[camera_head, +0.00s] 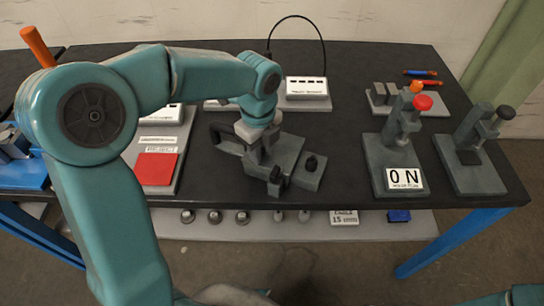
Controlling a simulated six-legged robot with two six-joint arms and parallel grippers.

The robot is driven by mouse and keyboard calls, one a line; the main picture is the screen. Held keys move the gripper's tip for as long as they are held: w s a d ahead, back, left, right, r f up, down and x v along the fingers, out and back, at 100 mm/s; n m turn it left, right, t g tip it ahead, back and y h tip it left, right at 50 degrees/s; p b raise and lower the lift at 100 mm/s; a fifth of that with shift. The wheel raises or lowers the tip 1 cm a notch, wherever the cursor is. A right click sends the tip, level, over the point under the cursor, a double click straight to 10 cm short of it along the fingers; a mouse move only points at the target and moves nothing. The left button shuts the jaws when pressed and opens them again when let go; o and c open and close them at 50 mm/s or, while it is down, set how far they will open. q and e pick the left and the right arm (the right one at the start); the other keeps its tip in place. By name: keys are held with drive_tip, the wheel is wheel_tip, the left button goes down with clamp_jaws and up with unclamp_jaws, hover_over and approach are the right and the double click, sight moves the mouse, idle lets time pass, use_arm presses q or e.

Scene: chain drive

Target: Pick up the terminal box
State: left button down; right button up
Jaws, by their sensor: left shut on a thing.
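My left gripper (268,165) is at the middle of the dark table, in among dark grey parts, and is shut on a dark grey part (275,182). The wrist and fingers hide much of the held part, and I cannot tell whether it is the terminal box. A grey block with a black knob (311,164) is just right of the fingers. A white box with a row of dark slots (307,86) stands behind, with a black cable arching over it. I cannot tell for sure which is the terminal box. My right gripper is out of view.
A red pad (156,169) lies on a grey plate at left. A low shelf with small parts (270,231) is below the front edge.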

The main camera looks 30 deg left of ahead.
use_arm(q)
drive_tip(key=shift+w+r, duration=0.1)
drive_tip(key=shift+r, duration=0.15)
wheel_tip(320, 180, up, 20)
drive_tip(key=p, duration=0.3)
drive_tip(key=shift+f, duration=0.2)
